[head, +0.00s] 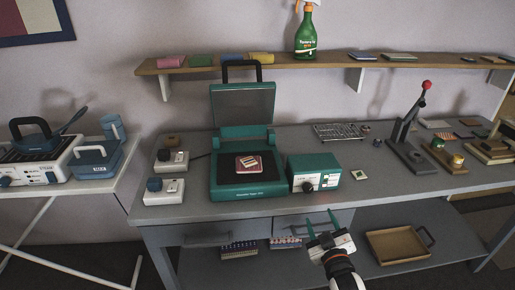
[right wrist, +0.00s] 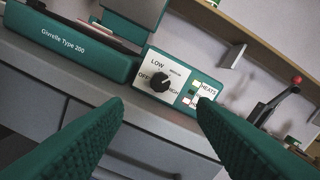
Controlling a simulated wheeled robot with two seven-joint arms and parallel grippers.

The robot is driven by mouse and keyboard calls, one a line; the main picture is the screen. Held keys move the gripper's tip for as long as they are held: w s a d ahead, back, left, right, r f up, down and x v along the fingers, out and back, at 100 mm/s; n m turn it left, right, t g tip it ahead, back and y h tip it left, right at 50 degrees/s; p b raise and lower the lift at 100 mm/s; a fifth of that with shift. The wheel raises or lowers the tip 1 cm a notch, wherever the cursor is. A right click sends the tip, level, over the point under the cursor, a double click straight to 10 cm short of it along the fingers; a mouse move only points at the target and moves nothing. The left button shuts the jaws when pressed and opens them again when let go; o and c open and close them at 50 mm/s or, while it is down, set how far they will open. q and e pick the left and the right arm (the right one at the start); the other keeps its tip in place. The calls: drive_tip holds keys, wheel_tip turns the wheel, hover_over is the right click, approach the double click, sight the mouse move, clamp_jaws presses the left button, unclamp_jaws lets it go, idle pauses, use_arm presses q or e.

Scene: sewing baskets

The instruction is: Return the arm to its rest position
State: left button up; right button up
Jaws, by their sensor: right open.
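My right gripper (head: 322,225) is open and empty in front of the workbench's front edge, below the green control box. In the right wrist view its two green ribbed fingers (right wrist: 160,105) stand wide apart with nothing between them. The control box (right wrist: 172,84) with a black knob shows beyond the fingers; in the head view it (head: 314,172) sits on the bench beside the green press (head: 249,188). The press lid is raised, and a small pinkish patterned piece (head: 248,163) lies on its dark bed. My left gripper is not in view.
The grey workbench (head: 390,197) has drawers (head: 208,234) under its top, close to my right gripper. A brown tray (head: 398,246) lies on the lower shelf. A lever press (head: 407,140) with a red knob stands at right. A wall shelf (head: 300,62) holds a green spray bottle (head: 306,35).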

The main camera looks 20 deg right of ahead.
drive_tip(key=s+a+f+g+y, duration=0.1)
drive_tip(key=s+a+f+g, duration=0.25)
drive_tip(key=f, duration=0.75)
drive_tip(key=s+a+f+g+y+p, duration=0.1)
drive_tip(key=s+a+f+g+y, duration=0.3)
drive_tip(key=f, duration=0.6)
drive_tip(key=s+a+f+g+h, duration=0.15)
drive_tip(key=s+f, duration=0.35)
drive_tip(key=f, duration=0.6)
drive_tip(key=s+f+g, duration=0.2)
drive_tip(key=s+f, duration=0.3)
drive_tip(key=s, duration=0.4)
drive_tip(key=s+a+f+g, duration=0.1)
drive_tip(key=s+f+g, duration=0.2)
drive_tip(key=s, duration=0.7)
drive_tip(key=s+a+f+g, duration=0.1)
drive_tip(key=s+f+g, duration=0.1)
drive_tip(key=s+f, duration=0.5)
drive_tip(key=s+y, duration=0.1)
drive_tip(key=s, duration=0.1)
drive_tip(key=shift+s+a+p, duration=0.15)
drive_tip(key=shift+s+p, duration=0.2)
drive_tip(key=shift+s, duration=0.05)
